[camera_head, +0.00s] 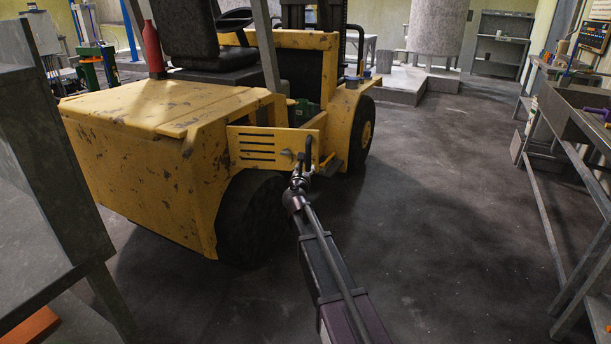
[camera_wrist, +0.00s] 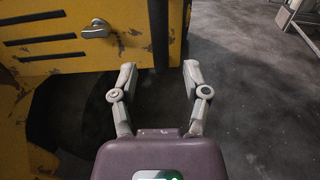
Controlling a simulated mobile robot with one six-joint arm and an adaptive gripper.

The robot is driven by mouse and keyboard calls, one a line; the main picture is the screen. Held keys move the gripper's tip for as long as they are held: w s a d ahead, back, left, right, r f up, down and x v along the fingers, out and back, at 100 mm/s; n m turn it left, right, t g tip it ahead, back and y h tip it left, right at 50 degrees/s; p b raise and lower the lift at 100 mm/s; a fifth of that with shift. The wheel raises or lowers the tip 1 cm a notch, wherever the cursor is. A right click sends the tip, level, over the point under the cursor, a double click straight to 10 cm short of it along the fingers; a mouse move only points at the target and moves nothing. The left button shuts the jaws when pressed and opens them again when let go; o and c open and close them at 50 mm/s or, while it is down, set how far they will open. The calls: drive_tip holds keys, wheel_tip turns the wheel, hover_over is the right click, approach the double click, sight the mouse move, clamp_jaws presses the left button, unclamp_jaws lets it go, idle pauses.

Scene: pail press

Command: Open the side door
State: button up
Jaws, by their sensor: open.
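The yellow side door (camera_head: 262,146) is a low, scuffed panel with dark vent slots on the flank of a yellow forklift (camera_head: 160,160). It also fills the upper left of the wrist view (camera_wrist: 70,62). A small metal latch (camera_wrist: 97,29) sits on it. A black upright handle (camera_head: 308,151) stands near its right edge and shows in the wrist view (camera_wrist: 159,30). My gripper (camera_wrist: 159,67) is open. Its fingertips lie on either side of the handle's lower end in the picture; I cannot tell whether they touch it. I cannot tell whether the door is fully closed.
The forklift's rear wheel (camera_head: 252,215) is left of my arm, below the door. A workbench (camera_head: 575,115) runs along the right. A grey metal cabinet (camera_head: 45,190) stands close on the left. The dark floor (camera_head: 440,200) between forklift and workbench is clear.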

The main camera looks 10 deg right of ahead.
sight(308, 158)
idle(0.4)
drive_tip(key=shift+x, duration=4.05)
drive_tip(key=shift+s, duration=0.1)
clamp_jaws()
